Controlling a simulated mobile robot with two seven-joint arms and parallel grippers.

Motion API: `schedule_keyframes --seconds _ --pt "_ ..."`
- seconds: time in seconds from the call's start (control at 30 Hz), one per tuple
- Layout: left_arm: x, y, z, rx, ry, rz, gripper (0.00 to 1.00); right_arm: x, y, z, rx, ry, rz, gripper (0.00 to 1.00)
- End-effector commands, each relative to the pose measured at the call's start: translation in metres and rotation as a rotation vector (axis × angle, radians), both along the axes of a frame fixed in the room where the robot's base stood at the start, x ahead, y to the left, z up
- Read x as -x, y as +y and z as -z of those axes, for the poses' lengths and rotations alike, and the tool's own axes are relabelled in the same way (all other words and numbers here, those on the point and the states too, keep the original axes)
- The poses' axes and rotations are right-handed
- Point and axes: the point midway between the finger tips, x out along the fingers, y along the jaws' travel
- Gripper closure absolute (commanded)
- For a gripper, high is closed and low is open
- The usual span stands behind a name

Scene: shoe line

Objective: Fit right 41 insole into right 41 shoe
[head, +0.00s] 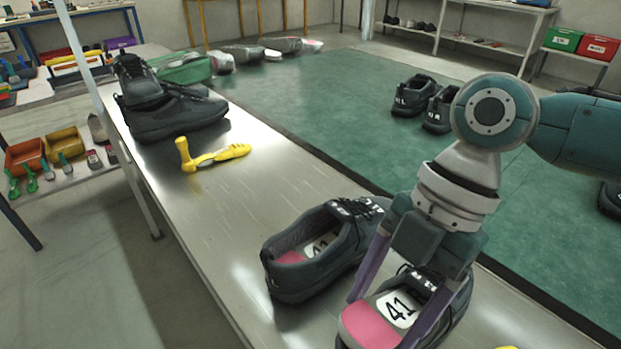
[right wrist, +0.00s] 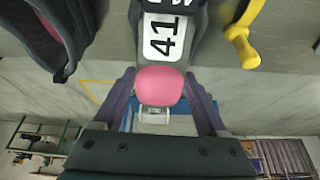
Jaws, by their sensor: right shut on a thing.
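The insole marked 41 (head: 372,324), with a pink heel and white label, lies between the fingers of my right gripper (head: 388,318), which is shut on its heel end. In the right wrist view its pink heel (right wrist: 160,86) is between the two fingertips (right wrist: 160,95). A dark shoe (head: 456,305) is around and beyond the insole; its front part is over or inside the opening. The heel of that shoe is mostly hidden, and I cannot tell how deep the insole sits. My left gripper is not in view.
Another dark shoe (head: 300,271) with a pink-heeled insole stands close left on the metal bench (head: 215,215). A yellow tool (head: 210,157) and more dark shoes (head: 175,115) are further back. Another yellow thing (right wrist: 241,36) lies near the held insole.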

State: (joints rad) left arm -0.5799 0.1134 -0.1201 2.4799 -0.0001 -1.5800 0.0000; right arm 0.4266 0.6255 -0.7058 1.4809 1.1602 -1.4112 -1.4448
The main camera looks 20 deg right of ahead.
Motion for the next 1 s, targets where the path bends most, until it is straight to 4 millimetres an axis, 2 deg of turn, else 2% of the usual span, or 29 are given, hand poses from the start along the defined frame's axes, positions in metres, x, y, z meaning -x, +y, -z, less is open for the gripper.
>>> schedule_keyframes --seconds 0.2,0.5,0.87,0.9,1.0 --pt "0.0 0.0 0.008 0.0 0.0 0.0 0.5 -0.006 -0.016 0.006 0.019 -0.008 0.002 0.79" --pt "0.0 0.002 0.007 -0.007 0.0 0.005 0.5 -0.005 -0.013 0.019 0.09 -0.03 -0.001 0.79" --pt "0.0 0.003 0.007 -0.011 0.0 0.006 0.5 -0.004 -0.014 0.024 0.107 -0.034 0.001 0.79" --pt "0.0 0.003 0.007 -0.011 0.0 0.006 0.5 -0.004 -0.014 0.024 0.107 -0.034 0.001 0.23" --pt "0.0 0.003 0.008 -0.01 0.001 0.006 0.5 -0.004 -0.015 0.025 0.108 -0.033 0.001 0.12"
